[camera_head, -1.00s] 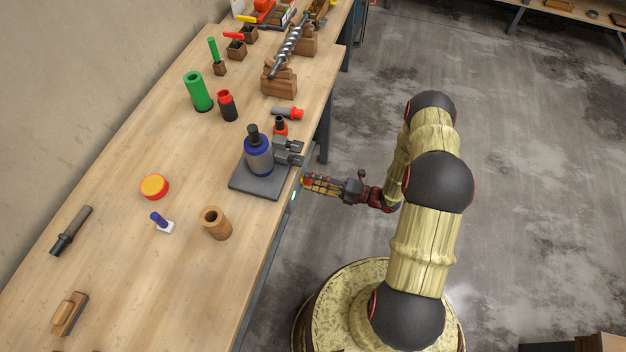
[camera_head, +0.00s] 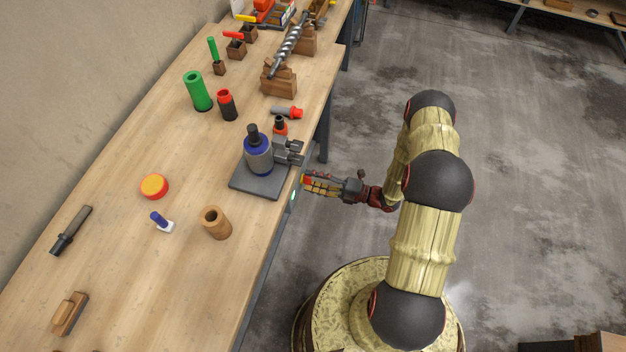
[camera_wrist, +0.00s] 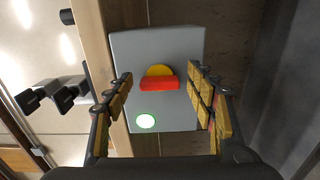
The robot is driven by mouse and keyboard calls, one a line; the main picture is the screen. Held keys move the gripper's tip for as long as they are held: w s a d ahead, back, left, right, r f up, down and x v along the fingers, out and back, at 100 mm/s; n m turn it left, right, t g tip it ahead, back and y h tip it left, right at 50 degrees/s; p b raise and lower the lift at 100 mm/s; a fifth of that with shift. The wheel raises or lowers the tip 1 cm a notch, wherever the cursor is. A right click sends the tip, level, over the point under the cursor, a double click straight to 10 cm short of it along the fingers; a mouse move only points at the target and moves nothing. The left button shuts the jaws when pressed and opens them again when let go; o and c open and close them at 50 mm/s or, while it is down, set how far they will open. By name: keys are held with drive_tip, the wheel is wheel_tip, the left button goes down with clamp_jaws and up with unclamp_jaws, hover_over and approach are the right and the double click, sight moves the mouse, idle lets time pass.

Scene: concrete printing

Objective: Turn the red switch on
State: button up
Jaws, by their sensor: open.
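The red switch (camera_wrist: 159,85) is a red bar across a round yellow base (camera_wrist: 160,71), on a light grey panel (camera_wrist: 135,45) in the wrist view. The bar lies nearly level in that view. A pale green lamp (camera_wrist: 146,121) glows on the panel below it. My gripper (camera_wrist: 160,76) is open, with one finger row on each side of the switch, apart from it. In the head view my gripper (camera_head: 309,182) is at the workbench's front edge, beside the green glow (camera_head: 293,195); the switch is hard to make out there.
A clamp device on a dark base plate (camera_head: 256,182) stands on the wooden workbench (camera_head: 110,240) just left of my gripper. A brown cylinder (camera_head: 215,223) stands nearer, a green tube (camera_head: 197,92) farther back.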

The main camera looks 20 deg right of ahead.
drive_tip(key=shift+d, duration=0.1)
drive_tip(key=v, duration=1.2)
idle(0.5)
